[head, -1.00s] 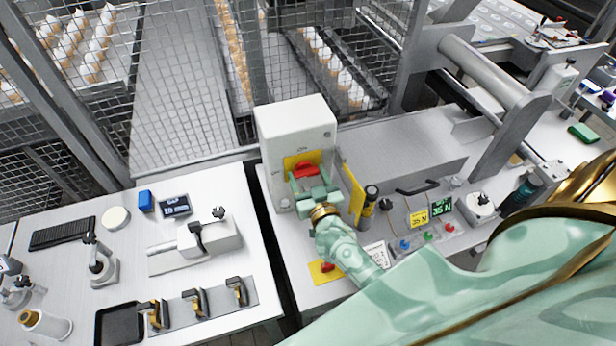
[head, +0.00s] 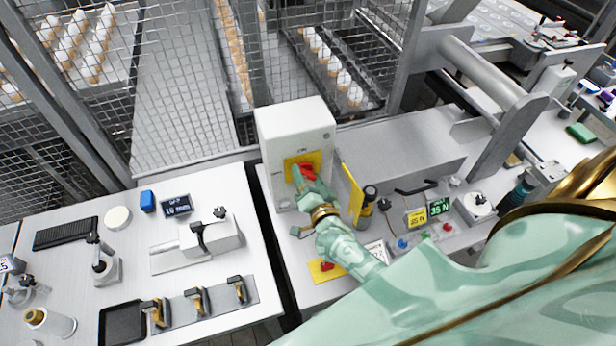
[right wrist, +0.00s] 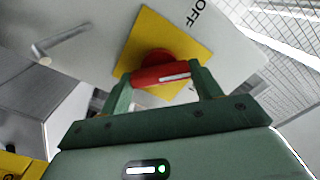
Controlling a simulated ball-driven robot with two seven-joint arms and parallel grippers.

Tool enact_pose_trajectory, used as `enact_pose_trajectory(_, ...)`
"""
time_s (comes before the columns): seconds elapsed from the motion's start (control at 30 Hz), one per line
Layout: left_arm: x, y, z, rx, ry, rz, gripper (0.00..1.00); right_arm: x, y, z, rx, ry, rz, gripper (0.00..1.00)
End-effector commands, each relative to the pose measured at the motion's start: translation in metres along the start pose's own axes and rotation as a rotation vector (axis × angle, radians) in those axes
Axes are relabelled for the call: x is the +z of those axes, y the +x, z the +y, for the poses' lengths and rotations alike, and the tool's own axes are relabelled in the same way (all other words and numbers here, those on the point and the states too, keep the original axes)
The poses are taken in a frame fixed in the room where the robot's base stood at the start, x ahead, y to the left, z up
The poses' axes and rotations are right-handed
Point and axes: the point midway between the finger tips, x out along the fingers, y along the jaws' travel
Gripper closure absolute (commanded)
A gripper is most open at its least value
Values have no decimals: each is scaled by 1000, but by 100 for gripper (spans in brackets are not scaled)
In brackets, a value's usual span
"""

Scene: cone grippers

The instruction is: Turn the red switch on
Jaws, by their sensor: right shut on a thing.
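The red switch (head: 308,172) is a rotary handle on a yellow plate (head: 290,167) on the front of a white box (head: 295,128). My right gripper (head: 302,176) is at the switch, partly covering it. In the right wrist view, the gripper (right wrist: 165,84) has its two green fingers on either side of the red handle (right wrist: 155,72), shut on it. A white line marks the handle. The word OFF (right wrist: 197,14) is printed beside the yellow plate's upper right edge in that view. My left gripper is not in view.
An open yellow panel (head: 352,190) stands just right of the gripper, with a black-topped cylinder (head: 368,198) close by. Wire mesh fencing (head: 190,80) stands behind the tables.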

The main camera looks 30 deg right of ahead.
Motion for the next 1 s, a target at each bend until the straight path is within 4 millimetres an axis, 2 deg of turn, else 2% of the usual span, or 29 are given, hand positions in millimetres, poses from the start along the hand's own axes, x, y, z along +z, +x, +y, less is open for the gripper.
enact_pose_trajectory(0.6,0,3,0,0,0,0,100,1,0,2,1,554,-2,59)
enact_pose_trajectory(1.0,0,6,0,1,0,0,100,1,0,2,1,758,-1,59)
